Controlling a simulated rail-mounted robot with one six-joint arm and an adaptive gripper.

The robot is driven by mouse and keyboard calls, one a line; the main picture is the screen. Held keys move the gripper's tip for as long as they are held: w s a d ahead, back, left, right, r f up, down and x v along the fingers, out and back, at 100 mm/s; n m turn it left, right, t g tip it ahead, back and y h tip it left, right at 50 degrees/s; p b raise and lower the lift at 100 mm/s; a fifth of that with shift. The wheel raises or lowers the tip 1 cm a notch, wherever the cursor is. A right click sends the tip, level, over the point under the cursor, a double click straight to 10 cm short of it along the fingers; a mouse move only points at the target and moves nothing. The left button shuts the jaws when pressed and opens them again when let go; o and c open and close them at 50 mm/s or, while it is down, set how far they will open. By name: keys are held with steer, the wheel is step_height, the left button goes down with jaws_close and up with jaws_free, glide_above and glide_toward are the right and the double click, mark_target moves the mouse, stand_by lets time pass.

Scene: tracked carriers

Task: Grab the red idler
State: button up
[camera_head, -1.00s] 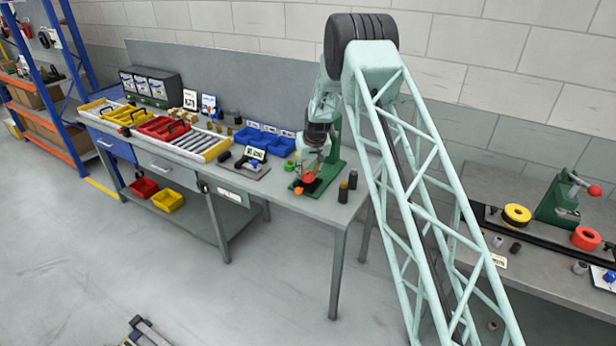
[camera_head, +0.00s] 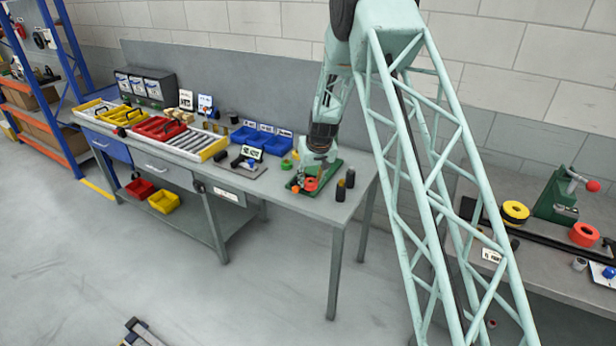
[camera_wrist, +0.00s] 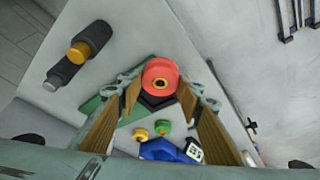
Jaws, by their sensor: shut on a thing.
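In the head view the red idler (camera_head: 311,184) shows just below my gripper (camera_head: 312,178), over the green fixture (camera_head: 331,170) on the workbench. I cannot tell whether the idler touches the fixture. The green base also shows behind the fingers in the wrist view (camera_wrist: 93,105).
Blue bins (camera_head: 262,140) stand behind. A second bench (camera_head: 480,190) is at the right.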

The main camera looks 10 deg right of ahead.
steer(key=s+b, duration=0.1)
steer(key=s, duration=0.5)
steer(key=shift+d+r, duration=0.15)
steer(key=shift+r, duration=0.2)
steer(key=shift+s+r, duration=0.1)
stand_by(0.4)
